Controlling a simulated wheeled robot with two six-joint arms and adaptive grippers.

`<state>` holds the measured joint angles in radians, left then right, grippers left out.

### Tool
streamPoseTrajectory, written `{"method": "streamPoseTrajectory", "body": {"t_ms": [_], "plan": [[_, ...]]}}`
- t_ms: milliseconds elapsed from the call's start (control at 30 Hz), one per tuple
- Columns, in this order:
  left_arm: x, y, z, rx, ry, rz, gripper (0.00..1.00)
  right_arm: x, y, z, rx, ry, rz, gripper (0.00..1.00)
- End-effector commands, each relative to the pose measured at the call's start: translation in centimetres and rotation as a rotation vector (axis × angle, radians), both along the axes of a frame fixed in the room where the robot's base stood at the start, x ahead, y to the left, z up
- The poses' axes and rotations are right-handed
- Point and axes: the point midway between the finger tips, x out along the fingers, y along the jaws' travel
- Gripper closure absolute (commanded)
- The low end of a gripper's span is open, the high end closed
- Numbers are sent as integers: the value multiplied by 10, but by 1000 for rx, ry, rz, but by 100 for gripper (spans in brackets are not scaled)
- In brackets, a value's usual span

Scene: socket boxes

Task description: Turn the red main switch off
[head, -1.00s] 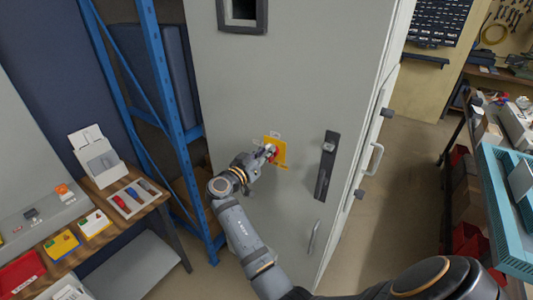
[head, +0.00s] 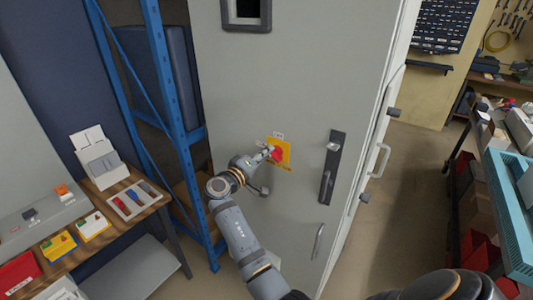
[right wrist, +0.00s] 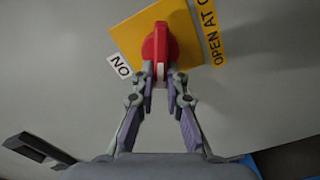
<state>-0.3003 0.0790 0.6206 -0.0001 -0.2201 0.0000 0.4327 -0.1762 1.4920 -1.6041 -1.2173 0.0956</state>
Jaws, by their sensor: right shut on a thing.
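The red main switch (head: 277,155) sits on a yellow plate (head: 287,146) on the grey cabinet door. In the right wrist view the red handle (right wrist: 160,42) stands out from the yellow plate (right wrist: 127,42), close to upright in that picture. My right gripper (right wrist: 160,78) is shut on the handle's near end, one finger on each side. In the head view my right gripper (head: 267,153) covers part of the switch and plate. A small white label (right wrist: 120,66) beside the plate shows the letters O and N. My left gripper is not in view.
The cabinet (head: 235,80) has a dark latch handle (head: 327,185) right of the switch and a window above. A blue rack (head: 160,90) stands to the left. A wooden bench (head: 120,225) carries several switches and boxes. A teal tray (head: 510,240) is at the right.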

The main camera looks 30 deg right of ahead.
Motion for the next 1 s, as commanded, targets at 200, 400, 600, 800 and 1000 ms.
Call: {"method": "streamPoseTrajectory", "body": {"t_ms": [200, 400, 600, 800, 1000], "plan": [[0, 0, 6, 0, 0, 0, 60, 1, 0, -3, -71, 175, 0, 100], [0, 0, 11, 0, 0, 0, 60, 2, 1, -6, -125, 305, -1, 100], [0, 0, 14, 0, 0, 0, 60, 2, 1, -7, -163, 394, -1, 100], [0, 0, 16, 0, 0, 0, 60, 2, 1, -9, -182, 440, 0, 100], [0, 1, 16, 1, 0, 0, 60, 2, 0, -9, -189, 454, -1, 100]]}}
